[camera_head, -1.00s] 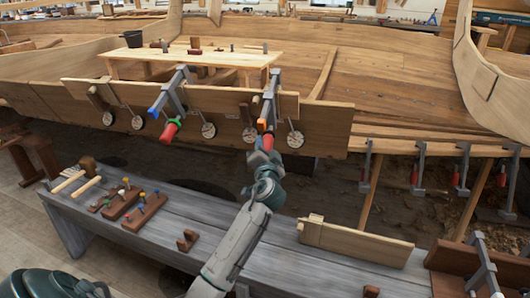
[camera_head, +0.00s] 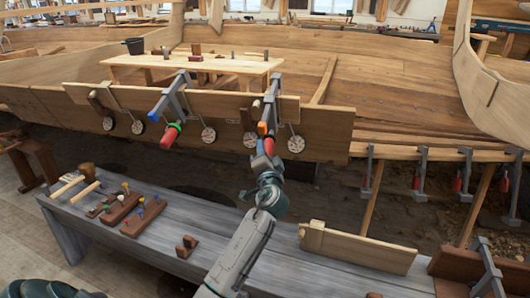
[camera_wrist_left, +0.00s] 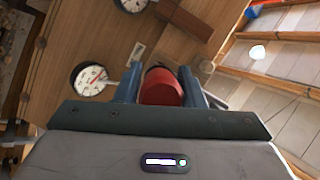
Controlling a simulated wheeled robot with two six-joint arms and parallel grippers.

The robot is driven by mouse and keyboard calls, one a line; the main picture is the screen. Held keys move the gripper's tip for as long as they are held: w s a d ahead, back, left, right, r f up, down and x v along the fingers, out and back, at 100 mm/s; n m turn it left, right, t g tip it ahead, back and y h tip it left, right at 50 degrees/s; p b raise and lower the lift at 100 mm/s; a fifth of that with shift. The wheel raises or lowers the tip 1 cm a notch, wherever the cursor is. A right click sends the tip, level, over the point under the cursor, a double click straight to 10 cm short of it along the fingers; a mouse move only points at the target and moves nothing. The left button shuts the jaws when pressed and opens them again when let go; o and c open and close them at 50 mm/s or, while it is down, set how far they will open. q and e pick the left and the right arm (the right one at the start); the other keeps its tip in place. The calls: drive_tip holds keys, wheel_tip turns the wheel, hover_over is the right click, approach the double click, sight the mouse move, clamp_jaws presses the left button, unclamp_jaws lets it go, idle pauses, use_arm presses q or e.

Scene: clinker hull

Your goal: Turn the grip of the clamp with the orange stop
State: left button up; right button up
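The clamp with the orange stop (camera_head: 262,128) is the right one of two grey clamps on the hull plank, in the middle of the head view. Its red grip (camera_wrist_left: 161,88) shows in the wrist view, with a finger against each side. My left gripper (camera_head: 265,149) reaches up to this grip from below. It looks shut on the grip, and the fingers hide part of it. The other clamp (camera_head: 172,98), to the left, has a blue stop, a green collar and a red grip. My right gripper is not in view.
Round dial gauges (camera_head: 208,135) hang along the plank, some close to my gripper. A grey bench (camera_head: 215,220) below holds wooden blocks and coloured pegs. More clamps (camera_head: 420,172) hang at the right. A wooden table (camera_head: 225,66) stands behind the plank.

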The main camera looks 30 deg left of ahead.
use_arm(q)
drive_tip(key=o, duration=0.3)
drive_tip(key=shift+f, duration=0.15)
drive_tip(key=shift+o, duration=0.3)
drive_tip(key=shift+s+d, duration=0.1)
drive_tip(key=b+v, duration=0.1)
drive_tip(key=v, duration=0.9)
drive_tip(key=shift+s+d, duration=0.15)
drive_tip(key=shift+s, duration=0.1)
